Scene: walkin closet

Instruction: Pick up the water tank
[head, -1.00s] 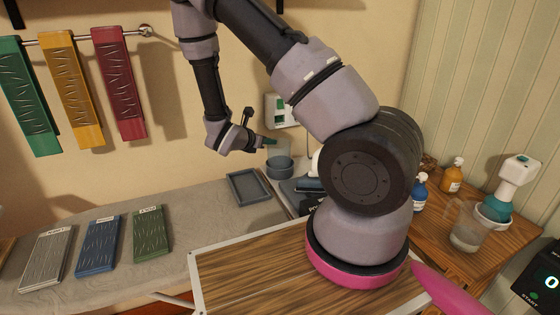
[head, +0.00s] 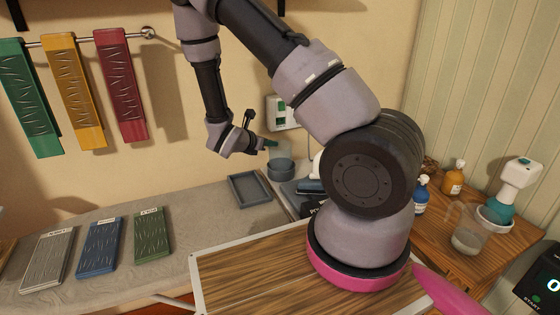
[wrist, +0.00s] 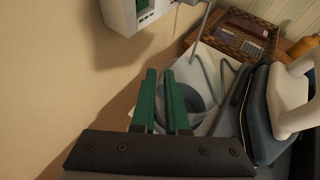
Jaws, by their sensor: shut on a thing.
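My gripper (head: 271,143) is at the back of the counter near the wall, with its green fingertips at a pale, see-through part above a round grey vessel (head: 280,168). I take this to be the water tank. In the wrist view the green fingers of my gripper (wrist: 160,76) are close together, shut on the tank's thin wall. The grey tank (wrist: 205,72) spreads to the right of the fingers there, with a round grey part inside or behind it. The held edge is mostly hidden by the fingers, and I cannot tell whether the tank is lifted.
An iron with a white handle (wrist: 291,104) stands close on the right in the wrist view. A white wall box (head: 283,113) is just behind my gripper. A grey tray (head: 249,189) lies to its left. A clear jug (head: 467,238) and bottles stand at right.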

